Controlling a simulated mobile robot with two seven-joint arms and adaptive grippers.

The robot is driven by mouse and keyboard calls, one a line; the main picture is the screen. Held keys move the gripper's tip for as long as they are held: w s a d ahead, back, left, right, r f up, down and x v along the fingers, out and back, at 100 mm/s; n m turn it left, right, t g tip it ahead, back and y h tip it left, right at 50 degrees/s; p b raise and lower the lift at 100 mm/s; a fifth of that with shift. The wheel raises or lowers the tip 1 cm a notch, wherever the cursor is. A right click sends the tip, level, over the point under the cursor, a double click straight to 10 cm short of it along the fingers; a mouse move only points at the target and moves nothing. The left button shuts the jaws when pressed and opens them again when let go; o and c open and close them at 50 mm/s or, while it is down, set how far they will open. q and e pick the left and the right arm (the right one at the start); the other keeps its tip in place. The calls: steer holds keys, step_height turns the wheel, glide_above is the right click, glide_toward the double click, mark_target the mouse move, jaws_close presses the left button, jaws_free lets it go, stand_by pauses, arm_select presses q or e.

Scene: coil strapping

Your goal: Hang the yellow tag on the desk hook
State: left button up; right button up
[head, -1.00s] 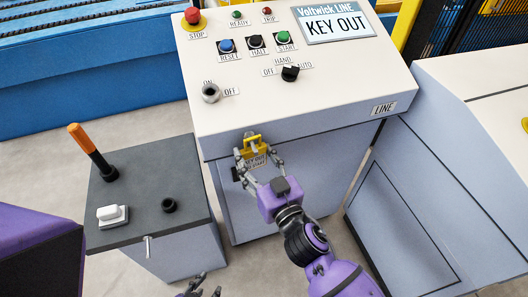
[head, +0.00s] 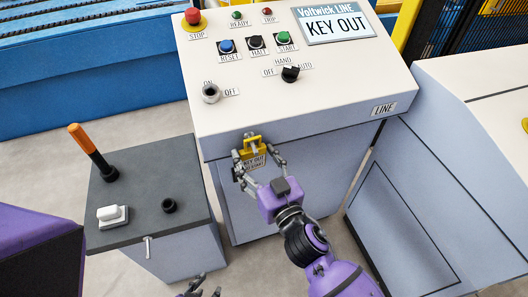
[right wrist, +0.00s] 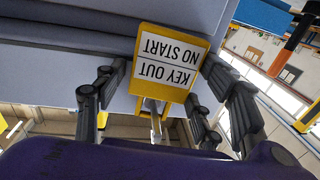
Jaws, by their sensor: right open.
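The yellow tag (head: 253,150), with a white "KEY OUT NO START" label, is at the front face of the desk (head: 300,128), just under its top edge. It also shows in the right wrist view (right wrist: 170,62), upside down. A small metal peg, seemingly the desk hook (right wrist: 153,106), shows at the tag's yellow loop, so the tag appears to hang there; the exact contact is hard to see. My right gripper (head: 258,158) is open, its fingers on either side of the tag and apart from it. My left gripper (head: 206,287) is low at the bottom edge, partly cut off, fingers apart and empty.
A grey side cabinet (head: 140,235) with an orange-handled lever (head: 92,150) and a white switch (head: 112,214) stands left of the desk. The panel has buttons and a key switch (head: 211,93). Another sloped cabinet (head: 470,120) stands at right. Floor shows between them.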

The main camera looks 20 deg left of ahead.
steer(key=o, duration=0.6)
steer(key=shift+c, duration=0.2)
